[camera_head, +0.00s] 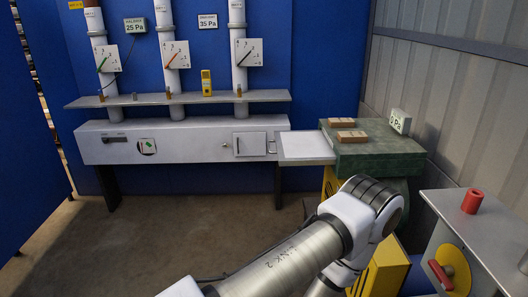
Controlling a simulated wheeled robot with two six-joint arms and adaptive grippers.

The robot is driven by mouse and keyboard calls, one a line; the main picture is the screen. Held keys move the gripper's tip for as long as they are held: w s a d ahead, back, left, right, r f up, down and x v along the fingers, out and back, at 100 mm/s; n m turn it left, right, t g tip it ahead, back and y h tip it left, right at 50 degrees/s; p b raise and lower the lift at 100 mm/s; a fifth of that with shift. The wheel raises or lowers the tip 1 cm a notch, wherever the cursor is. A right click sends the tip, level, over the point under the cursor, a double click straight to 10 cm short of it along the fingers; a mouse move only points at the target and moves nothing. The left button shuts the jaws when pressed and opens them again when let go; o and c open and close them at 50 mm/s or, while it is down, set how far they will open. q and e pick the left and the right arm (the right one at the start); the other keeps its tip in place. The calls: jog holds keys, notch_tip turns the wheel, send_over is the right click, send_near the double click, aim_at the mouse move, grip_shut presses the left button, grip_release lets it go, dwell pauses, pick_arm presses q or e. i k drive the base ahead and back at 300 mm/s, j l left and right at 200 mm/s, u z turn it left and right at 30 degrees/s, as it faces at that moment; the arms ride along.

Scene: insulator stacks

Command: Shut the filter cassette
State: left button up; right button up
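A long grey-white housing (180,142) is mounted along the blue wall under three vertical pipes. At its right end is a square panel (250,144) with a small dark knob, and a handle (272,147) beside it. A flat pale plate (306,147) sticks out to the right of the housing, beside the green bench. It looks like the filter cassette standing out, but I cannot tell for certain. One of my arms crosses the lower middle, apart from the housing. Neither of my grippers shows.
A green bench (375,160) holds two brown blocks (352,137) and a display (400,121). A grey cabinet (480,230) with a red cylinder (472,201) and red handle (440,275) stands at the right. The floor (160,240) before the housing is clear.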

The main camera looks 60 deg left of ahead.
aim_at(311, 147)
jog(key=j+u, duration=0.7)
jog(key=i+j+u, duration=0.1)
jog(key=j+u, duration=0.2)
